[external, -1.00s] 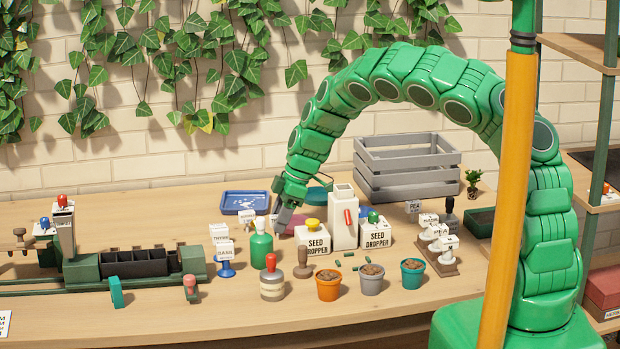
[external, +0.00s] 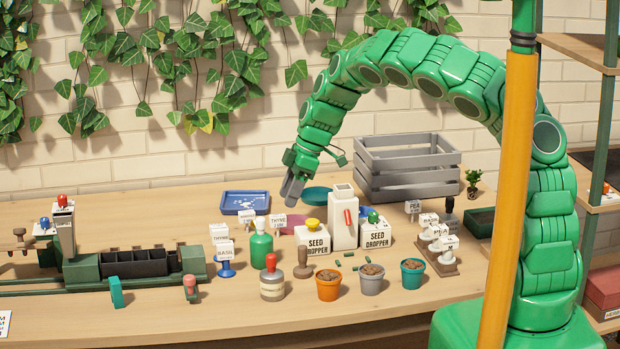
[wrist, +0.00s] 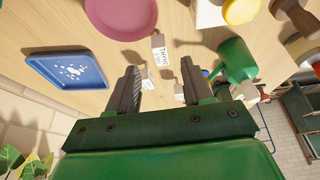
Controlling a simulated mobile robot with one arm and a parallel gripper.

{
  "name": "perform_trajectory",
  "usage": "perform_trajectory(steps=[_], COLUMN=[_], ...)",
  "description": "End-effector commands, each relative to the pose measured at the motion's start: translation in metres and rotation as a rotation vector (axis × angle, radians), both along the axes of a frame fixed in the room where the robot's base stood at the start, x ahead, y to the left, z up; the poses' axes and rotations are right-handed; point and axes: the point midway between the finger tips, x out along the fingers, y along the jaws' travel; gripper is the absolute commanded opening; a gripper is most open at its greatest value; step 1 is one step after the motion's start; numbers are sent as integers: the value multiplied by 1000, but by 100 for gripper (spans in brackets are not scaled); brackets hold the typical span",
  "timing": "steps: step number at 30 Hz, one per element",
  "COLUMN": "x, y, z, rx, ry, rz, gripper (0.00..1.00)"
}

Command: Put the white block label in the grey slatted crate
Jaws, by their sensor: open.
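Several white block labels stand on the table, and I cannot tell which one the task means. One marked THYME (external: 279,220) stands below my gripper (external: 292,197). In the wrist view this THYME label (wrist: 161,54) shows beyond the gap between the fingertips (wrist: 160,78). Another small white label (external: 247,217) is to its left, with more labels (external: 219,232) near the green bottle. My gripper is open, empty and raised above the table. The grey slatted crate (external: 408,181) stands at the back right, against the wall; its inside floor is hidden.
A blue tray (external: 245,210) lies at the back left of the gripper. The green bottle (external: 261,246), white seed droppers (external: 313,241) and a tall white container (external: 343,217) crowd the front. A pink disc (wrist: 121,15) lies beside the THYME label.

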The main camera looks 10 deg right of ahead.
Motion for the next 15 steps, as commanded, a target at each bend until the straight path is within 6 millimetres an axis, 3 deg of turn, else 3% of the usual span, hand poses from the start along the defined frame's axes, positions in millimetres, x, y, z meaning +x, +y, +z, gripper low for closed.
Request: perform_trajectory(steps=[6, 15], x=[0, 0], y=[-11, -19], z=[28, 45], rx=[-1, 0], ry=[-2, 1], rz=[0, 0], gripper=[50, 51])
